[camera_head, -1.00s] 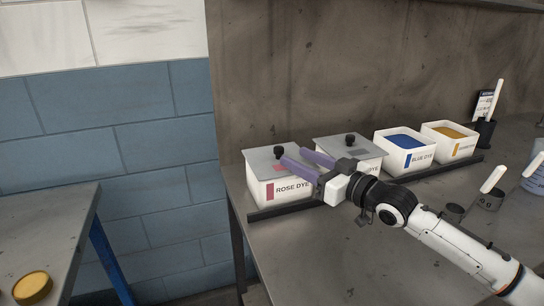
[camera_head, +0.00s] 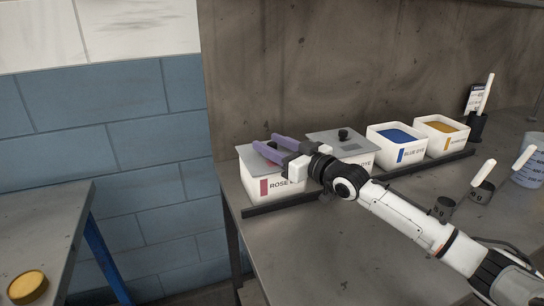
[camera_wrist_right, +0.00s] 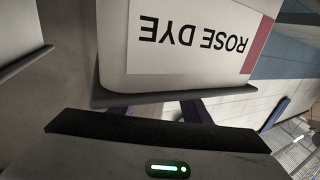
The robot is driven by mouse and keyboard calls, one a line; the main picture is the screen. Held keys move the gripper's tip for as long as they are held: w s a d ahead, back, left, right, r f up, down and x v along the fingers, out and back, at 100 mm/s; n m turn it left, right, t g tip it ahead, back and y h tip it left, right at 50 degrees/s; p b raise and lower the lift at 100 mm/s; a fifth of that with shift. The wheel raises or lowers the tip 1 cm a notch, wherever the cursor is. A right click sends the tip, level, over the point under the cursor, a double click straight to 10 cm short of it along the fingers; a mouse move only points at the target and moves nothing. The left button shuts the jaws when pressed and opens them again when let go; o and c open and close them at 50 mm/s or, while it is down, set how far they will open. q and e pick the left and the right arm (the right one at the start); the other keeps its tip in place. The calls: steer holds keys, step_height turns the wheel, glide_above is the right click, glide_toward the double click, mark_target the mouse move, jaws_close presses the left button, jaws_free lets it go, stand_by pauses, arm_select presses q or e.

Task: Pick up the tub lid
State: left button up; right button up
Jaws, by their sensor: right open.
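The rose dye tub (camera_head: 256,190) is a white box at the left end of the row on the bench. Its flat grey lid (camera_head: 247,158) lies on top, and its knob is mostly hidden by my fingers. My right gripper (camera_head: 266,142) is open, with its purple fingers over this lid, one to each side of where the knob stands. I cannot tell whether they touch it. The right wrist view shows the tub's front with its ROSE DYE label (camera_wrist_right: 198,35) upside down and close. My left gripper is not in view.
Next to it stands a second tub with a grey lid (camera_head: 332,146) and black knob. Open blue (camera_head: 398,135) and yellow (camera_head: 440,128) dye tubs follow to the right. Scoops (camera_head: 482,178) stand at the right. A wall backs the bench (camera_head: 330,240); its front is clear.

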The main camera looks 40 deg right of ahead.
jaws_close()
